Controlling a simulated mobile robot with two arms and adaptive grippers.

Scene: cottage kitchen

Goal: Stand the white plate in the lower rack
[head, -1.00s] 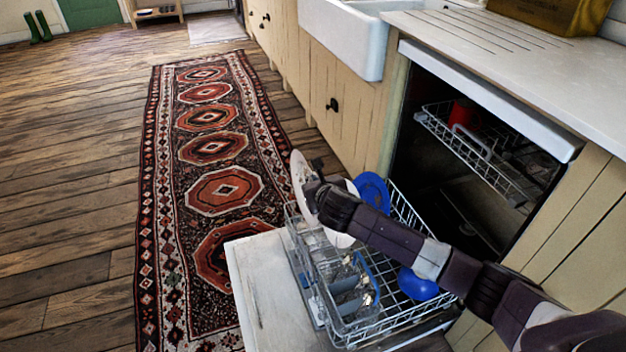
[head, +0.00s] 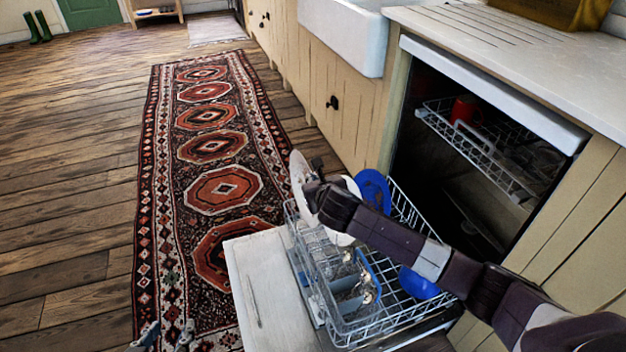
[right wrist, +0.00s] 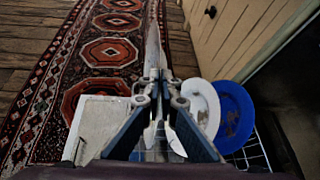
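A white plate (head: 297,172) is held upright over the lower rack (head: 352,325) at its far left corner. My right gripper (head: 316,192) is shut on it; in the right wrist view the plate (right wrist: 153,45) shows edge-on between the fingertips (right wrist: 155,90). The gripper and wrist hide part of the plate, and I cannot tell whether its bottom touches the rack. A second white plate (head: 342,238) stands in the rack just beyond, also seen in the right wrist view (right wrist: 202,108). My left gripper (head: 166,336) shows only its separated fingertips at the bottom edge, over the rug, empty.
A blue plate (head: 373,187) stands behind the second white plate. A blue bowl (head: 418,284) and a cutlery basket (head: 348,290) are also in the rack. The open dishwasher door (head: 265,290) lies flat. The upper rack (head: 470,150) holds a red mug (head: 466,108).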

